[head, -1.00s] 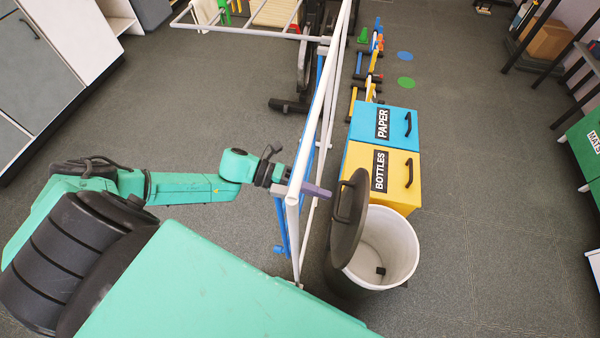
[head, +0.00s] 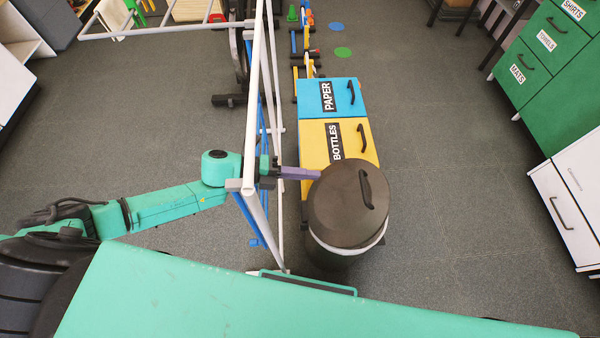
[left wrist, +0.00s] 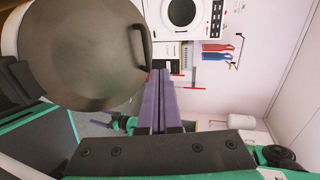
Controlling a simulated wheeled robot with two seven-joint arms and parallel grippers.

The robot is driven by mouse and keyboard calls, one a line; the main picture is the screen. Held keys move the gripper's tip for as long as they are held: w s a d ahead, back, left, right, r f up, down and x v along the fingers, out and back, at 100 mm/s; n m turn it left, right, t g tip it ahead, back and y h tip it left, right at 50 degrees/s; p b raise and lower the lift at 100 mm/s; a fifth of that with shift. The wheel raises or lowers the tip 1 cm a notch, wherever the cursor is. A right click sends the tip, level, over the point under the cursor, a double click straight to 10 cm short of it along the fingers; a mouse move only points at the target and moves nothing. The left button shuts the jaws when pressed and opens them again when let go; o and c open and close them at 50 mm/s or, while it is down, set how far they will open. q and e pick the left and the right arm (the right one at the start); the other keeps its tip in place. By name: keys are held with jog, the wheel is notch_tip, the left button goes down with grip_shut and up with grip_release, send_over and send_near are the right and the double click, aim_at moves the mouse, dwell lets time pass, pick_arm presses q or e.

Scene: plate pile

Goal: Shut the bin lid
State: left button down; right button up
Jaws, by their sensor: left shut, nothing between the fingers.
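The bin (head: 345,251) stands on the floor with a dark round lid (head: 335,205) over its opening. A white rim shows below the lid's near edge; I cannot tell whether the lid lies fully flat. The lid's black handle (head: 367,190) is on its right side. My left gripper (head: 318,174) is shut and empty, its purple fingers at the lid's far left edge. In the left wrist view, the fingers (left wrist: 160,75) are together beside the lid (left wrist: 80,55); contact is unclear.
A white drying rack (head: 262,110) stands left of the bin, and my left arm reaches across it. A yellow bottles box (head: 315,155) and a blue paper box (head: 312,104) stand behind the bin. Green drawers (head: 560,60) are at right. Floor right of the bin is clear.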

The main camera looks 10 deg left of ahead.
pick_arm(q)
jog(key=f+v, duration=0.1)
jog(key=v, duration=0.3)
jog(key=f+b+v, duration=0.1)
jog(key=v, duration=0.3)
jog(key=f+b+v, duration=0.1)
jog(key=v, duration=0.4)
jog(key=shift+s+a, duration=0.1)
jog(key=shift+a, duration=0.25)
